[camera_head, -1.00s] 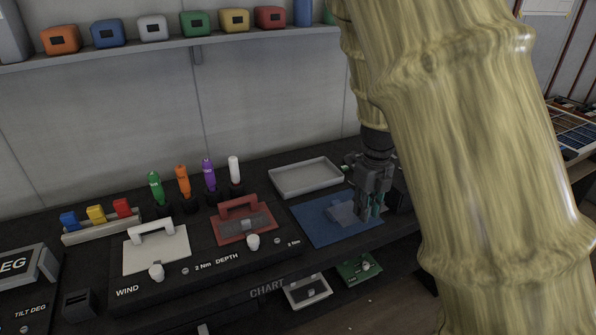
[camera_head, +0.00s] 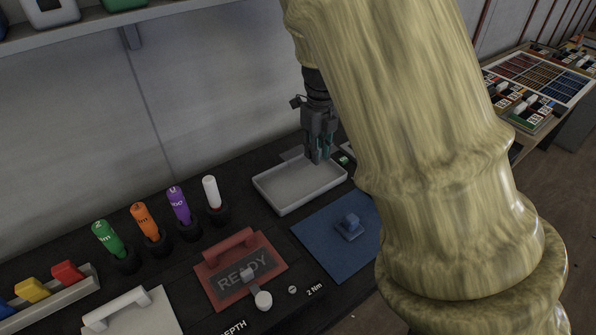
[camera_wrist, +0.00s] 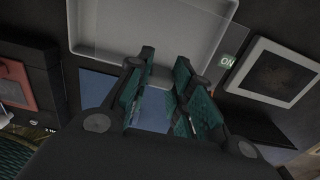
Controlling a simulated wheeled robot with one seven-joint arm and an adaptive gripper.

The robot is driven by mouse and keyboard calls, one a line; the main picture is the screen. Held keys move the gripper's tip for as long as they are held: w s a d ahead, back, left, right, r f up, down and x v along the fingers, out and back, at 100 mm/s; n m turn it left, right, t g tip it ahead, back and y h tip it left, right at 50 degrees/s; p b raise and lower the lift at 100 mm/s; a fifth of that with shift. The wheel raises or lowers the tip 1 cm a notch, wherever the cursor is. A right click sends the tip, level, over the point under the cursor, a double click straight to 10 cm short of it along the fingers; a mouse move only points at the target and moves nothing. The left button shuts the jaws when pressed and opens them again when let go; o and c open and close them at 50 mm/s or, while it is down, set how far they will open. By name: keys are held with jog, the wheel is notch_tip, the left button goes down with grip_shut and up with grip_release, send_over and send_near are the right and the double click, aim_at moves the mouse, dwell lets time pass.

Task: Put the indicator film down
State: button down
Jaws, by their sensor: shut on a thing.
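My gripper (camera_head: 318,158) is over the back right part of the shallow light-grey tray (camera_head: 300,190) in the head view. It is shut on the indicator film (camera_head: 292,154), a thin see-through grey sheet whose corner shows past the tray's back edge. In the wrist view, the fingers (camera_wrist: 165,72) point toward the tray (camera_wrist: 84,32), and the faint film (camera_wrist: 125,32) spreads in front of it. The film's grasped edge is hard to make out. I cannot tell whether the film touches the tray.
A blue mat (camera_head: 318,238) with a small blue block (camera_head: 350,227) lies in front of the tray. A red panel reading READY (camera_head: 243,272) and several coloured-handled tools (camera_head: 179,205) stand to the left. A framed dark panel (camera_wrist: 274,72) is right of the tray.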

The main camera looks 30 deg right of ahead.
aim_at(315, 184)
notch_tip(315, 184, down, 10)
jog(key=shift+r, duration=0.2)
dwell(0.3)
jog(key=shift+a+r, duration=0.1)
jog(key=shift+s, duration=0.1)
jog(key=c, duration=1.3)
grip_release()
notch_tip(315, 184, up, 12)
jog(key=shift+r, duration=0.1)
